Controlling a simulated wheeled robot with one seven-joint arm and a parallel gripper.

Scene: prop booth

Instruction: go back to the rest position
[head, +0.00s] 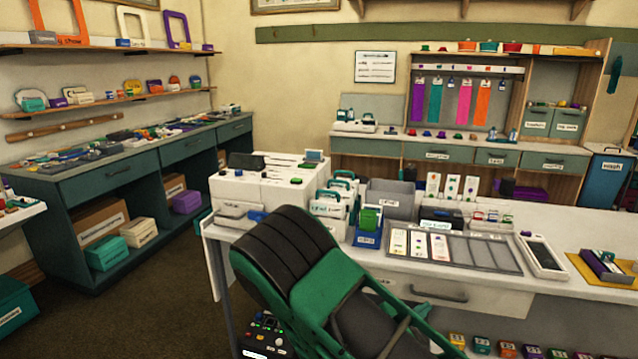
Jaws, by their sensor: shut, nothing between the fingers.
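The task names no object to handle. A green and black part of my own arm rises from the bottom of the head view, in front of the white counter (590,222). It covers part of the counter's front edge. My gripper's fingers do not show in this view, and no held thing is seen.
The counter carries a white machine (265,190), a grey bin (392,203), a card tray (478,250) and a tablet (541,256). A dark green workbench (110,190) runs along the left wall. Open brown floor (150,315) lies between bench and counter.

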